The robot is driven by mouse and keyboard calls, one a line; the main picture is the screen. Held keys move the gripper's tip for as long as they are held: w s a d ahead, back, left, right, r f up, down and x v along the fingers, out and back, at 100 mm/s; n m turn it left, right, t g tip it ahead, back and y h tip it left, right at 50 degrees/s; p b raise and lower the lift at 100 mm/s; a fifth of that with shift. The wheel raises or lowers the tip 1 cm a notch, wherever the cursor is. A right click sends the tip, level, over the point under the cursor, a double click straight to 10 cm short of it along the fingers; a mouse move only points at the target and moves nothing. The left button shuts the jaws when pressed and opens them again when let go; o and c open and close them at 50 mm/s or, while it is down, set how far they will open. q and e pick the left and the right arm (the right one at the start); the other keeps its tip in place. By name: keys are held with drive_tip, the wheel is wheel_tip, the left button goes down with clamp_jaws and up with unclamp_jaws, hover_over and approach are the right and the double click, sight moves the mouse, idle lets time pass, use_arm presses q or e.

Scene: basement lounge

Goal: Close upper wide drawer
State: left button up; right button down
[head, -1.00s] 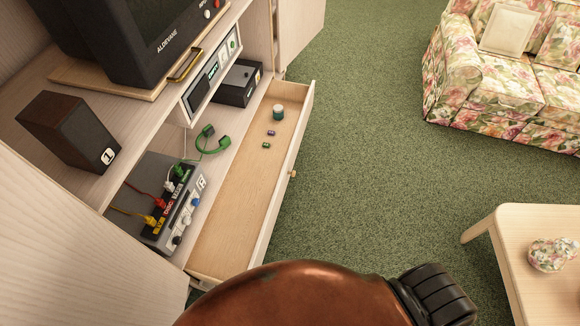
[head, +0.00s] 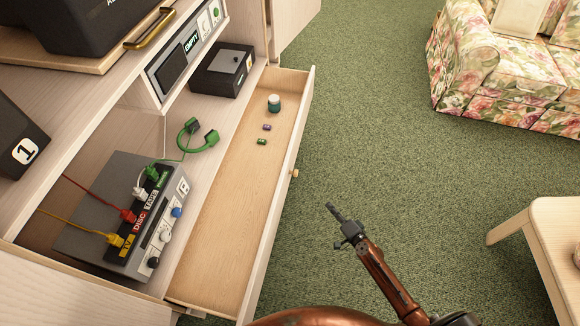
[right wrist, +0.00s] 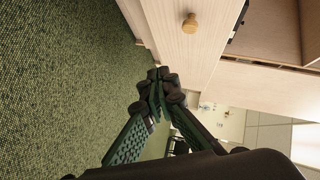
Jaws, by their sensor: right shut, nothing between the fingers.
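The wide drawer (head: 228,200) is pulled out of the pale wood cabinet, its open inside facing up. A small teal jar (head: 274,103), a purple piece (head: 267,128) and a green piece (head: 262,142) lie toward its far end. Its front carries a round wooden knob (head: 294,173), which also shows in the right wrist view (right wrist: 189,24). My right gripper (head: 331,207) is shut and empty, in front of the drawer front and apart from it, to the right of the knob in the head view. In the right wrist view its fingertips (right wrist: 158,76) are together. My left gripper is out of view.
A grey switch box (head: 110,205) with coloured plugs and a green cable (head: 205,142) sits on the shelf behind the drawer. A black box (head: 222,70) stands farther back. A low table (head: 548,225) is at right, a floral sofa (head: 490,75) beyond. Green carpet lies clear between.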

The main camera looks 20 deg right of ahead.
drive_tip(key=w+a+r+m+t+y+b, duration=0.1)
drive_tip(key=w+a+r+m+t+b, duration=0.25)
drive_tip(key=w+r, duration=0.5)
use_arm(q)
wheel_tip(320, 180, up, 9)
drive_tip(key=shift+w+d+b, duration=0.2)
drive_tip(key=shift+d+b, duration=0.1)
drive_tip(key=shift+b, duration=0.15)
use_arm(e)
drive_tip(key=w+a+r, duration=0.1)
drive_tip(key=w+a, duration=0.4)
drive_tip(key=w, duration=0.5)
drive_tip(key=shift+a+r, duration=0.35)
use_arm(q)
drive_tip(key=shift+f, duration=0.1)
use_arm(e)
drive_tip(key=shift+w+n+g, duration=0.1)
drive_tip(key=shift+n+g, duration=0.15)
